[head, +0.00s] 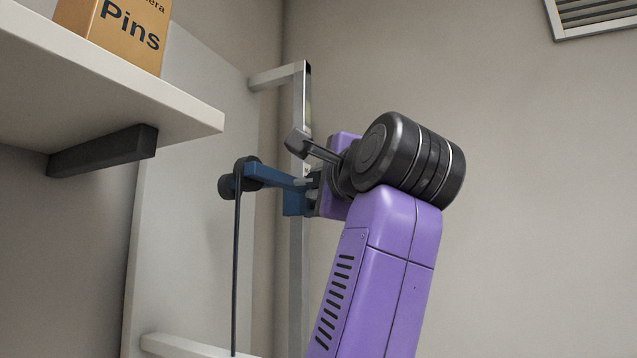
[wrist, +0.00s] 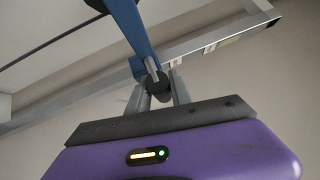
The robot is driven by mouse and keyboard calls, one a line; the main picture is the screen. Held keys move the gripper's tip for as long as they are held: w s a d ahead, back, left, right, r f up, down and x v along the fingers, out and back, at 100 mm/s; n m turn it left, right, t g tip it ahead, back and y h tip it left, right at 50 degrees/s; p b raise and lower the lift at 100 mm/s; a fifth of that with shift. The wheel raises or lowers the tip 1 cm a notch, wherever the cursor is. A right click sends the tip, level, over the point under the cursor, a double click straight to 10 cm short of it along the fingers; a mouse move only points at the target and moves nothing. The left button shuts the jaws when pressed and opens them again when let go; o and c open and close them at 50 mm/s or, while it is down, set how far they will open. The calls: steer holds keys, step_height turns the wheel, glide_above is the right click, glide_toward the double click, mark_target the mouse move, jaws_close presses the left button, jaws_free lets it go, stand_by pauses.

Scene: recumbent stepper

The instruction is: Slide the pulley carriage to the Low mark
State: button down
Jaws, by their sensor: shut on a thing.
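The pulley carriage (head: 270,177) is a blue bracket on an upright grey rail (head: 295,280). Its arm reaches left to a dark pulley wheel (head: 228,185), from which a black cable hangs. In the wrist view the blue carriage arm (wrist: 130,28) rises from a dark round knob (wrist: 157,84). My gripper (wrist: 160,88) is shut on this knob, one finger on each side. In the head view my gripper (head: 314,188) meets the carriage at the rail, and my wrist hides much of the contact. Pale and greenish labels (wrist: 230,40) sit on the rail; their words are too small to read.
A white shelf (head: 90,75) with a dark bracket (head: 105,150) juts in at the upper left, carrying an orange Pins box (head: 125,30). A pale wall arm (head: 275,77) joins the rail top. The wall at right is clear below a vent (head: 592,14).

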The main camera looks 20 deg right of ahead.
stand_by(0.8)
step_height(320, 180, down, 7)
steer(key=b, duration=0.4)
steer(key=shift+w+b, duration=0.1)
steer(key=shift+b, duration=0.2)
steer(key=c, duration=1.2)
jaws_free()
steer(key=shift+o, duration=0.2)
steer(key=s+f+b, duration=0.1)
steer(key=s+b, duration=0.1)
steer(key=s, duration=0.6)
steer(key=shift+a+b, duration=0.25)
steer(key=shift+b, duration=0.1)
